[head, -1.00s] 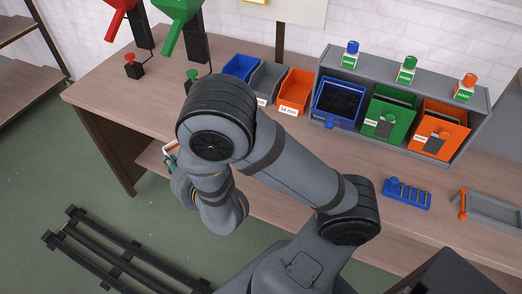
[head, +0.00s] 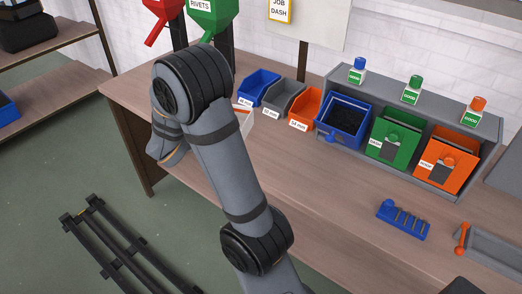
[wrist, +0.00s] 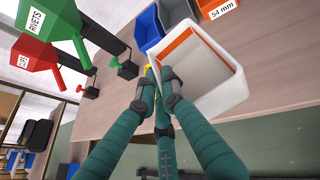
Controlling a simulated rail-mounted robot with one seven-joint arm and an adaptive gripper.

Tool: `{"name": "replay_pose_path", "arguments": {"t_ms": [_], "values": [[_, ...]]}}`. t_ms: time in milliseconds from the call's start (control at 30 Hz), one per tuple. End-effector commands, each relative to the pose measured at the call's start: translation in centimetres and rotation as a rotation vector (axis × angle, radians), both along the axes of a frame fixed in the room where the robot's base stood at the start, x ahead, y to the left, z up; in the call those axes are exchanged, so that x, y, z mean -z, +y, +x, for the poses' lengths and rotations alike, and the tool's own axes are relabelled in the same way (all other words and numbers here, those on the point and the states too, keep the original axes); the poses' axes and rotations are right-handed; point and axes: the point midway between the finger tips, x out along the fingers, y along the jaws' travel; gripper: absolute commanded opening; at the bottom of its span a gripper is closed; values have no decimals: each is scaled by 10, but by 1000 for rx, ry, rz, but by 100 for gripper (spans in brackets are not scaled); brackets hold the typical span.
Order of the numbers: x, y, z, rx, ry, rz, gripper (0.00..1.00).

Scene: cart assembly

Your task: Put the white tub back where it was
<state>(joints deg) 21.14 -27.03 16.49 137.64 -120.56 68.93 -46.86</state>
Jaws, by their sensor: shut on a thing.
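The white tub (wrist: 214,88) fills the upper middle of the wrist view, with its open side facing the camera and an orange strip inside. My gripper (wrist: 160,78) has its teal fingers closed on the tub's near left wall. In the head view a small part of the white tub (head: 244,116) shows behind my arm, near the left end of the row of small bins. My gripper is hidden there by the arm. I cannot tell whether the tub touches the workbench.
The workbench (head: 300,180) bears a blue bin (head: 260,88), a grey bin (head: 284,98) and an orange bin (head: 305,106) near the tub. Red (wrist: 34,54) and green (wrist: 48,20) hoppers stand left. The bench front middle is clear.

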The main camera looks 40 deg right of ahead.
Motion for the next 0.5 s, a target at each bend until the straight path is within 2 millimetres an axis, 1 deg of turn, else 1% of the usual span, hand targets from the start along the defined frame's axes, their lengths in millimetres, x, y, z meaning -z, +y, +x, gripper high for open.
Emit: {"name": "replay_pose_path", "arguments": {"t_ms": [100, 300, 400, 500], "values": [[3, -12, -20, 127, -2, 1, 0], [3, -21, -52, 272, 1, 0, 0], [3, -23, -62, 311, 0, 0, 0], [6, -28, -64, 331, 2, -1, 0]]}}
